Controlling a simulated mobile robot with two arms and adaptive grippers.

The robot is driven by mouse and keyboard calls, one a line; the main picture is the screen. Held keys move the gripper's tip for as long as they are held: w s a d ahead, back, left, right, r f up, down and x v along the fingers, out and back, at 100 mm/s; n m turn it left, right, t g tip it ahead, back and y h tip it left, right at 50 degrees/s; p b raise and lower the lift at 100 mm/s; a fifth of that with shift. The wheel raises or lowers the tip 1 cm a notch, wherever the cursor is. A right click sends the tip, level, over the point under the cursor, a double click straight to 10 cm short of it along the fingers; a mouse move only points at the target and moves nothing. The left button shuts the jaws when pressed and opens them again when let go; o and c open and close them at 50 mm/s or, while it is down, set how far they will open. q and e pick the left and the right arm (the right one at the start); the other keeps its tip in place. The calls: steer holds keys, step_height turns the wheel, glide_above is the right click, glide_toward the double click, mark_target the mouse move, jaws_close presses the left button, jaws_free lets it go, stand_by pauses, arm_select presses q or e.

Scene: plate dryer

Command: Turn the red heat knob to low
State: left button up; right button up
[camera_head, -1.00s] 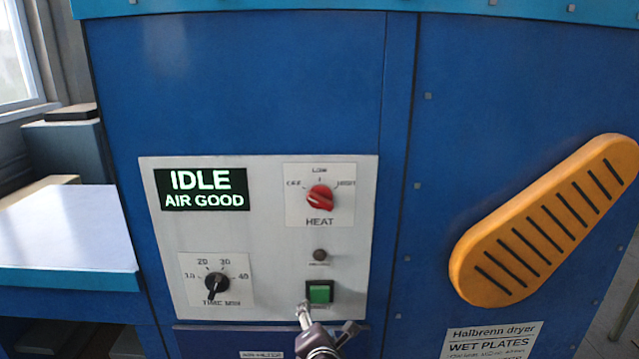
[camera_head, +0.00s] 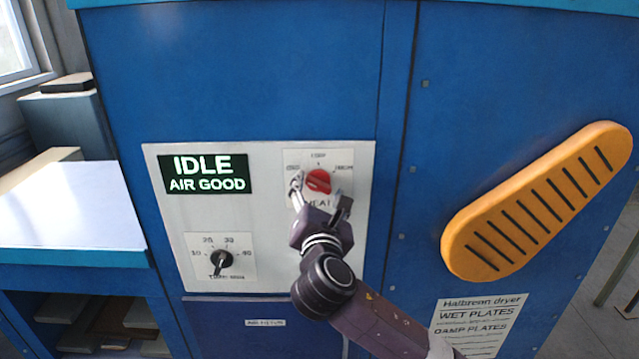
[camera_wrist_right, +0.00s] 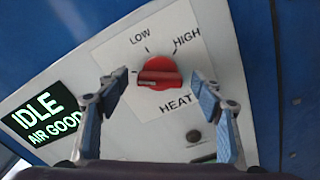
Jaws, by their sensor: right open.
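The red heat knob (camera_head: 319,181) sits on its white plate on the grey control panel, under the LOW mark. It also shows in the right wrist view (camera_wrist_right: 159,74), where its raised bar lies nearly level and not in line with the LOW tick. My right gripper (camera_head: 320,196) is open in front of the knob, one finger to each side. In the wrist view the fingertips (camera_wrist_right: 161,92) stand apart from the knob with clear gaps. The left finger hides the OFF label there. My left gripper is not in view.
The display (camera_head: 205,173) reads IDLE, AIR GOOD. A black time knob (camera_head: 221,259) is at the panel's lower left. My right arm hides the green button in the head view. A white-topped table (camera_head: 65,210) is at left.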

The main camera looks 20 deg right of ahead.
steer(key=shift+w+d, duration=0.1)
steer(key=shift+w, duration=0.3)
steer(key=c, duration=1.2)
steer(key=shift+o, duration=0.2)
steer(key=shift+m, duration=0.4)
steer(key=m, duration=0.4)
steer(key=shift+f+m, duration=0.15)
steer(key=shift+m, duration=0.25)
steer(key=m+b, duration=0.1)
steer(key=m, duration=0.5)
steer(key=shift+d+f, duration=0.1)
